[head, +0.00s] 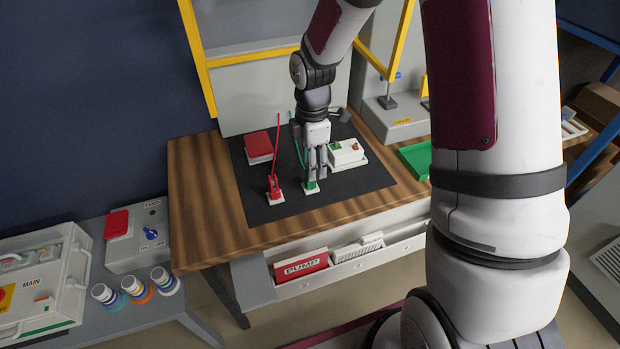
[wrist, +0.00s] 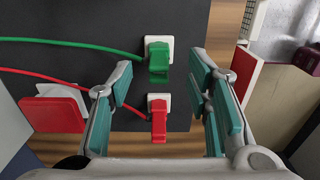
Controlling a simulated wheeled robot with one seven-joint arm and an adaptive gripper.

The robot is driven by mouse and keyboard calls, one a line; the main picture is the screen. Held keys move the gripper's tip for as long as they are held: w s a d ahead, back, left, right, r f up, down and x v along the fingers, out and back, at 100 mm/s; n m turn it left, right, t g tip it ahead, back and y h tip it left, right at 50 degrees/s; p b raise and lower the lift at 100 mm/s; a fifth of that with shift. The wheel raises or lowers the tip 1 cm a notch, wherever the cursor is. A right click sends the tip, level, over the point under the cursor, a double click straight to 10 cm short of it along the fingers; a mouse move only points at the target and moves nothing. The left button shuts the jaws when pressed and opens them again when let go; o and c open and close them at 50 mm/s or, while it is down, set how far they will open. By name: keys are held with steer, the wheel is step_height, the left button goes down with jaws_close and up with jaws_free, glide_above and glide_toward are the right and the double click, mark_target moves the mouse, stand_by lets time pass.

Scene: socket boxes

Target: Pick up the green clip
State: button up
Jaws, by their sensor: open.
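The green clip (wrist: 159,62) sits on a white square base on the black mat, with a green cable running off to the left in the wrist view. In the head view the green clip (head: 311,186) shows just below my fingers, partly hidden by them. My gripper (head: 317,170) points down over it. In the wrist view my gripper (wrist: 161,74) is open, its teal-padded fingers apart to the left and right, with the green clip near the gap between the fingertips. Whether the fingers touch it, I cannot tell.
A red clip (wrist: 158,122) with a red cable stands close by on its own white base; it shows left of my gripper in the head view (head: 274,188). A red-topped box (head: 258,147) and a white box (head: 347,154) flank my gripper on the mat (head: 235,150).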

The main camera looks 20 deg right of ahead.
steer(key=shift+f, duration=2.95)
steer(key=shift+c, duration=0.6)
jaws_close()
